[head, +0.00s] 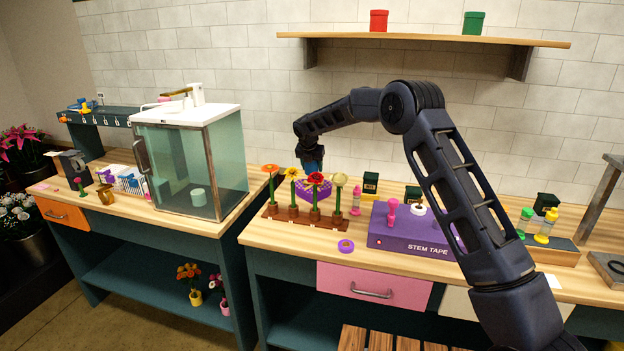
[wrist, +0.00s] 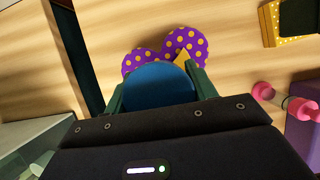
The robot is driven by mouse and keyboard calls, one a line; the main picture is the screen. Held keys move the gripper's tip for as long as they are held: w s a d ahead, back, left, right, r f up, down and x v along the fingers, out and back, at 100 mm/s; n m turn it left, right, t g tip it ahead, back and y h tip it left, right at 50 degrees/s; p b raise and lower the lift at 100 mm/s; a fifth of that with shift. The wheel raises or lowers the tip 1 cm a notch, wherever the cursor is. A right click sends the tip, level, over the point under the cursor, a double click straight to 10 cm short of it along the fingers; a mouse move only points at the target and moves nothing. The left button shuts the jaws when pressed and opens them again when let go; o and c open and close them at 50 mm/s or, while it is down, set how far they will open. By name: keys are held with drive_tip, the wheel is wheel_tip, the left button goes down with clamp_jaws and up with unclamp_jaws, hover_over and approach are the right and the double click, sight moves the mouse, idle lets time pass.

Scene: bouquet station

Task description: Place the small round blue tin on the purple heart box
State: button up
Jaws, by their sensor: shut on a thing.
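My gripper (head: 312,166) is at the back of the counter, above the flower rack. In the wrist view my gripper (wrist: 157,90) is shut on a round blue tin (wrist: 155,84), held between its two green-looking fingers. The purple heart box (wrist: 186,46) with yellow dots lies on the wooden counter beyond and below the tin. The tin and gripper hide part of the box. In the head view the heart box (head: 318,187) sits behind the flowers, partly hidden by them. I cannot tell whether the tin touches the box.
Several flowers in a wooden rack (head: 305,220) stand in front of the heart box. A pink bottle (head: 356,200) and the purple stem tape box (head: 405,239) are to the right. A dark green box (head: 370,183) stands behind. A glass cabinet (head: 190,165) is left.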

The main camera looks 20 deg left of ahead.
sight(312, 185)
drive_tip(key=shift+f, duration=2.8)
drive_tip(key=shift+f, duration=0.1)
drive_tip(key=o, duration=1)
drive_tip(key=shift+o, duration=0.2)
